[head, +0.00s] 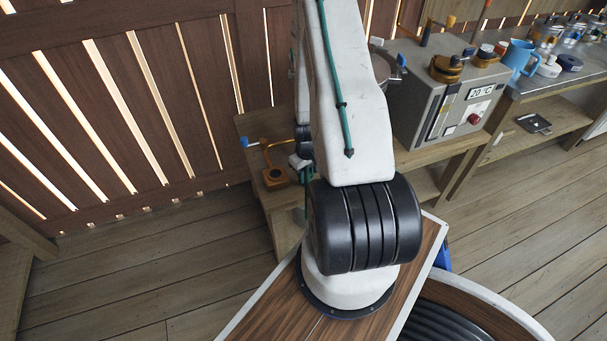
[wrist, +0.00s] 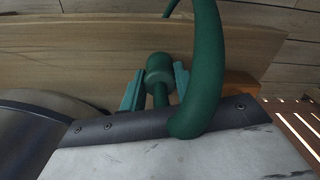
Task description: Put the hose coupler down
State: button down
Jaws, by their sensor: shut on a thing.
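The hose coupler (wrist: 159,65) is a dark green part with a wide round end and a narrower stem, seen in the middle of the wrist view. My gripper (wrist: 158,78) has its two teal fingers on either side of it and is shut on it. A pale wooden surface (wrist: 75,60) lies behind the coupler. I cannot tell whether the coupler touches that surface. A thick green hose along my arm crosses in front, just right of the coupler.
A wooden bench (head: 249,124) carries an orange clamp-like item (head: 274,177) with a blue tip and a grey control box (head: 455,100) showing 20 °C. A blue mug (head: 519,60) stands further right. A dark metal round body (wrist: 40,135) is close left in the wrist view.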

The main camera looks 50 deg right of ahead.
jog(key=shift+d, duration=0.2)
jog(key=shift+f, duration=0.15)
jog(key=shift+f, duration=0.3)
jog(key=c, duration=1)
grip_release()
jog(key=shift+a, duration=0.1)
jog(key=shift+c, duration=0.2)
jog(key=shift+r, duration=0.1)
